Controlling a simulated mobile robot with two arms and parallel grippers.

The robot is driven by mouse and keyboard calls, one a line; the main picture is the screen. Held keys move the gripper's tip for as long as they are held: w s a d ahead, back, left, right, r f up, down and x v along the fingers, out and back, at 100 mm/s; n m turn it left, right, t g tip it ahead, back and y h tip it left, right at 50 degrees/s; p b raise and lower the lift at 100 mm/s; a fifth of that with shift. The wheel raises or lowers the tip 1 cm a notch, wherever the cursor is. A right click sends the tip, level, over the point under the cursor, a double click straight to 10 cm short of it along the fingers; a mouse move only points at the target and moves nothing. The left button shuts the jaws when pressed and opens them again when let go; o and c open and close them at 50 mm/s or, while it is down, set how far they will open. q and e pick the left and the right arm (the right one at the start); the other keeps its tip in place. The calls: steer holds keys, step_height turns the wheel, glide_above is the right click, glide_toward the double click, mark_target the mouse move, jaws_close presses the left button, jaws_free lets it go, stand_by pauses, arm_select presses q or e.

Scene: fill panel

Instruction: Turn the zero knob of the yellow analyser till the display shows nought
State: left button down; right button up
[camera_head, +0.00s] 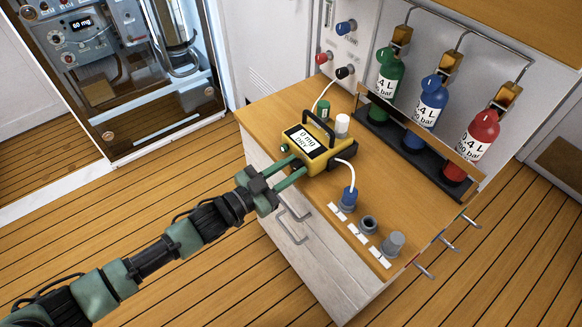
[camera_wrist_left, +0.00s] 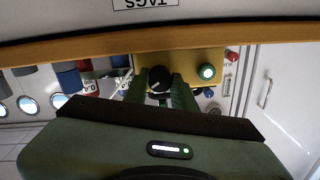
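The yellow analyser (camera_head: 341,161) stands on the wooden cabinet top, with a black handle over it. Its small display (camera_head: 303,140) seems to read "0 mg" with a word below, too blurred to be sure. My left gripper (camera_head: 285,170) reaches its front face from the left. In the left wrist view a black knob (camera_wrist_left: 160,79) with a white mark sits between the two green fingertips of my left gripper (camera_wrist_left: 160,88). Whether the fingers press on the knob cannot be told. My right gripper is not in view.
Green (camera_head: 387,82), blue (camera_head: 430,104) and red (camera_head: 478,135) bottles stand in a rack behind the analyser. A white-capped cylinder (camera_head: 342,125) stands close behind. Some bare wood lies between fittings and rack.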

arm_select(q)
steer(key=shift+m, duration=0.3)
steer(key=c, duration=1.2)
jaws_free()
steer(key=shift+o, duration=0.2)
steer(key=shift+s+a+f, duration=0.1)
steer(key=shift+s+a, duration=0.25)
steer(key=shift+a, duration=0.1)
steer(key=v, duration=0.6)
steer(key=shift+s+a+b, duration=0.25)
steer(key=shift+b, duration=0.05)
